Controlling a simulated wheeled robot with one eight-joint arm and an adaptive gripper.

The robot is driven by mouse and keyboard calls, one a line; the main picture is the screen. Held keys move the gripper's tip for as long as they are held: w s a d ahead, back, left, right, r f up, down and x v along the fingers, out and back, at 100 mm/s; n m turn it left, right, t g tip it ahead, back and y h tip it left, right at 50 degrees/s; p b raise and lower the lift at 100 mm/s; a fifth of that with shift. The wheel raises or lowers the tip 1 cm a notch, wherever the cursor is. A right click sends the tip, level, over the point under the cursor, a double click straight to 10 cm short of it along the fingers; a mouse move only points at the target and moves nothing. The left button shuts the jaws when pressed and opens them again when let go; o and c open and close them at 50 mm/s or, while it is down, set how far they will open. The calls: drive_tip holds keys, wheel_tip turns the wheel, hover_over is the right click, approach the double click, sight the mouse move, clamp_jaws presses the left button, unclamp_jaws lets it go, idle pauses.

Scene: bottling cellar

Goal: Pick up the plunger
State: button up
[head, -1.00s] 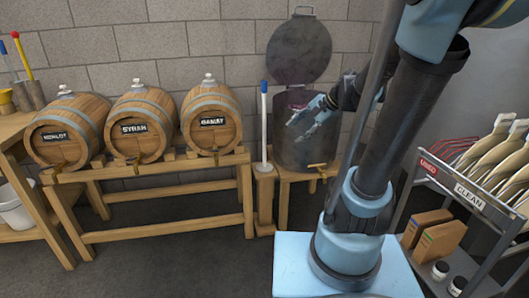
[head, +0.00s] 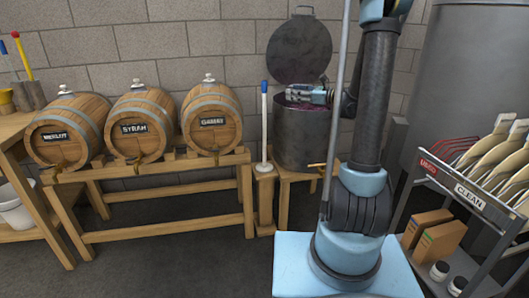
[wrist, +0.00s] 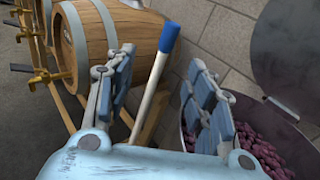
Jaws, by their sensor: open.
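The plunger (head: 264,128) stands upright, a white shaft with a blue handle end and a pale disc at its foot, on a narrow wooden stand (head: 265,188) between the barrel rack and the vat. My gripper (head: 286,92) is open and empty over the vat's left rim, just right of the blue end and pointing at it. In the wrist view the plunger (wrist: 153,88) shows in the gap between my open fingers (wrist: 160,60), its blue end up. The fingers do not grip it. Its foot is hidden there.
The metal vat (head: 300,140) holds purple grapes, its lid (head: 299,50) raised behind. Three labelled barrels, the nearest being the right one (head: 211,122), lie on a wooden rack (head: 165,168). A cart (head: 478,200) with racks stands at right.

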drive_tip(key=w, duration=0.1)
drive_tip(key=m, duration=0.1)
approach(264, 93)
drive_tip(key=w+a+r, duration=0.3)
drive_tip(key=a, duration=0.1)
drive_tip(key=shift+t, duration=0.3)
drive_tip(key=shift+f+x, duration=0.2)
drive_tip(key=shift+x, duration=1.25)
drive_tip(key=shift+f+x, duration=0.15)
drive_tip(key=shift+x, duration=1.3)
drive_tip(key=shift+d, duration=0.1)
clamp_jaws()
